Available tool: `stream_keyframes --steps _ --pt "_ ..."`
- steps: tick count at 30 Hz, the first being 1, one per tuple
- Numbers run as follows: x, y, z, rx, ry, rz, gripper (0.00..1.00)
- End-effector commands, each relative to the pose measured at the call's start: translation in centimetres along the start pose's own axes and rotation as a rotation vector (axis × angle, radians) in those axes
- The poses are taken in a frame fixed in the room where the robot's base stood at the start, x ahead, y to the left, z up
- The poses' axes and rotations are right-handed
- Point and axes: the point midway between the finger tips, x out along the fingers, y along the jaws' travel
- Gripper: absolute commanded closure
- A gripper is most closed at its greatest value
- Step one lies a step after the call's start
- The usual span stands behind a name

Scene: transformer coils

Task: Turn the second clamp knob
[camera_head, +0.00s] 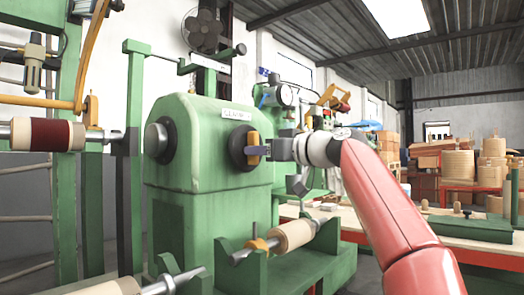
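A green machine housing (215,185) stands in the middle of the head view. A dark round hub (237,146) with an upright yellow piece (253,140) sits on its right face. My gripper (264,151) comes from the right and its fingertips are at the yellow piece, overlapping it in the picture. I cannot tell whether the fingers touch it or close around it. A second dark round hub (157,139) is on the left face. A yellow collar with a small upright stem (257,245) is on the lower shaft. Which part is the second clamp knob is not clear.
A pale roller (293,235) lies on the lower shaft below my gripper. Another shaft with a roller (110,288) is at the bottom left. A dark red and cream roller (48,135) is at the left. A table with a red edge (470,243) stands at the right.

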Motion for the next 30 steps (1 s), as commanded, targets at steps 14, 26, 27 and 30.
stream_keyframes --steps 14,26,27,30 --pt "-2.0 0.1 0.0 -0.002 0.006 0.006 0.62" --pt "-7.6 0.0 0.0 -0.001 0.003 0.003 0.62" --pt "-7.8 0.0 0.0 0.000 0.003 0.002 0.62" --pt "-7.9 -0.1 -0.1 0.000 0.003 0.000 0.62"
